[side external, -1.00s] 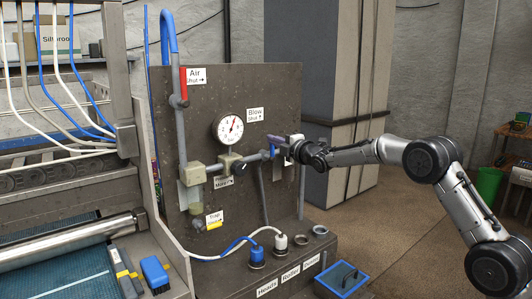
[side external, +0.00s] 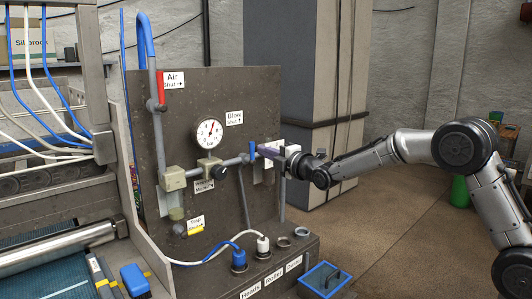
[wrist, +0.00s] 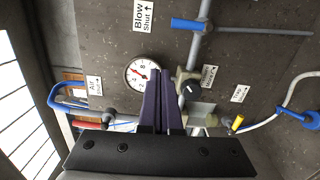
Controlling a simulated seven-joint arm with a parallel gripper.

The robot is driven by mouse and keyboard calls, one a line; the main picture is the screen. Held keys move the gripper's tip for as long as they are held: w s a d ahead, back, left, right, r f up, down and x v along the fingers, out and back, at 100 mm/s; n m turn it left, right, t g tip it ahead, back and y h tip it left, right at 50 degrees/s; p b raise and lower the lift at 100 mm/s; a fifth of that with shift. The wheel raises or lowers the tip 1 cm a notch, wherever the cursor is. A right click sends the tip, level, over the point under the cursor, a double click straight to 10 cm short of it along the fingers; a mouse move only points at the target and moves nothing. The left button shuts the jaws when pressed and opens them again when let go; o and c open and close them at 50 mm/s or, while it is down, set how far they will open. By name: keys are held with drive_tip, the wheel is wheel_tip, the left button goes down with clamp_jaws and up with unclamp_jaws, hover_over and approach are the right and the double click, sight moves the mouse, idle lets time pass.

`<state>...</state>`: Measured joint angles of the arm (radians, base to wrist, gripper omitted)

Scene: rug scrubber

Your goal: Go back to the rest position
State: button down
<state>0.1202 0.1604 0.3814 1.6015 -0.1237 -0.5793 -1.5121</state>
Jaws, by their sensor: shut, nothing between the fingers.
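My gripper (side external: 262,150) is in front of the dark panel (side external: 200,100) in the side view, near the blue valve handle (side external: 252,151) below the "Blow" label (side external: 234,118). Its purple fingers are together and hold nothing. In the wrist view my gripper (wrist: 160,78) points at the panel, fingertips over the gauge area. The blue handle (wrist: 188,24) shows there at the top, apart from the fingers in the picture. The side view does not clearly show the gap between fingers and handle.
The panel carries a gauge (side external: 208,133), a red-handled air valve (side external: 161,89) and a yellow-handled trap valve (side external: 196,230). Hose sockets (side external: 282,244) line the ledge below. A grey cabinet (side external: 310,80) stands behind.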

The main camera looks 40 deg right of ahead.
drive_tip(key=shift+s, duration=0.25)
drive_tip(key=s, duration=0.8)
drive_tip(key=shift+s+a, duration=0.25)
drive_tip(key=shift+s, duration=0.15)
drive_tip(key=shift+a+r, duration=0.1)
drive_tip(key=s+a+r+m, duration=0.35)
drive_tip(key=s+r, duration=0.45)
drive_tip(key=s, duration=0.5)
drive_tip(key=s+a+f+m+g, duration=0.1)
drive_tip(key=s+f+m+g, duration=0.5)
drive_tip(key=s+f, duration=0.4)
drive_tip(key=s+a+f+m+g+y, duration=0.1)
drive_tip(key=s+f+m+g, duration=0.5)
drive_tip(key=s, duration=0.8)
wheel_tip(320, 180, down, 4)
drive_tip(key=shift+f+m, duration=0.2)
drive_tip(key=shift+m, duration=1.05)
